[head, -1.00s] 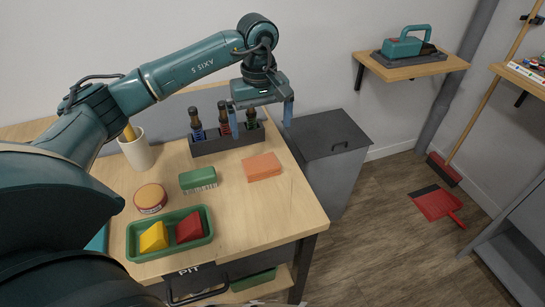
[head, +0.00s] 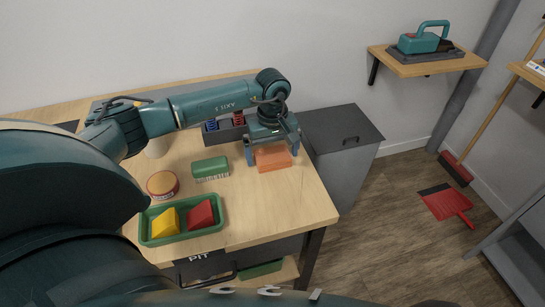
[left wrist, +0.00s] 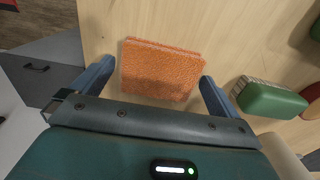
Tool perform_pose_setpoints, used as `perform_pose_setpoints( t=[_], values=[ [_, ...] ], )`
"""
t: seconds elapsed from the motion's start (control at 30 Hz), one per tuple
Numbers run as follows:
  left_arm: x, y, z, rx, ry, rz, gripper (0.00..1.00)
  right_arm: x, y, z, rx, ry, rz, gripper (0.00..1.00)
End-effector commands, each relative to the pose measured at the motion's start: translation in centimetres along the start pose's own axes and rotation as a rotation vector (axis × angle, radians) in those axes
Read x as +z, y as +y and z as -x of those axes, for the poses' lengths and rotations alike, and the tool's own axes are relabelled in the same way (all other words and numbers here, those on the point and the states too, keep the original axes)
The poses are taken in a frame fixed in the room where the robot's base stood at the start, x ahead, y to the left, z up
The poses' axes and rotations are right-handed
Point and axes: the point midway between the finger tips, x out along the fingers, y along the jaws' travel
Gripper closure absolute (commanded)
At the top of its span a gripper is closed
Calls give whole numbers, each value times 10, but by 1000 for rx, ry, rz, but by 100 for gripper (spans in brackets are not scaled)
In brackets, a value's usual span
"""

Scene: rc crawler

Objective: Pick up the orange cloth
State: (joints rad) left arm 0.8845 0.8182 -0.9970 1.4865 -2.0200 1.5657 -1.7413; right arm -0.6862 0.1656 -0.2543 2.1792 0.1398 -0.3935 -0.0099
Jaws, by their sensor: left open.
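The orange cloth (head: 272,158) lies flat and folded on the wooden table, near its right edge. It also shows in the left wrist view (left wrist: 160,72), between and just ahead of the two blue fingers. My left gripper (head: 272,156) is open above the cloth, with one finger to each side of it. The left gripper also shows in the left wrist view (left wrist: 155,88), and nothing is between its fingers but the cloth below. Whether the fingers touch the table cannot be told. My right gripper is not in view.
A green brush (head: 210,169) lies left of the cloth. A round tin (head: 162,184) and a green tray (head: 146,232) with yellow and red blocks stand nearer. My arm partly hides a bottle rack (head: 228,137) behind. A grey lidded bin (head: 345,165) stands right of the table.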

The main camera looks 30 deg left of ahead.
Motion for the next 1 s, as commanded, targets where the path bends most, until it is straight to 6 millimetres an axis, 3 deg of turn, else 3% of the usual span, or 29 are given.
perform_pose_setpoints(
  t=[0.23,0.7,1.0],
  values=[
    [0,0,-2,0,0,0,2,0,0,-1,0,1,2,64],
    [0,0,-1,0,0,0,40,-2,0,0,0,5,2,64],
    [0,1,5,2,2,0,41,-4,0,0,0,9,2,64]
  ],
)
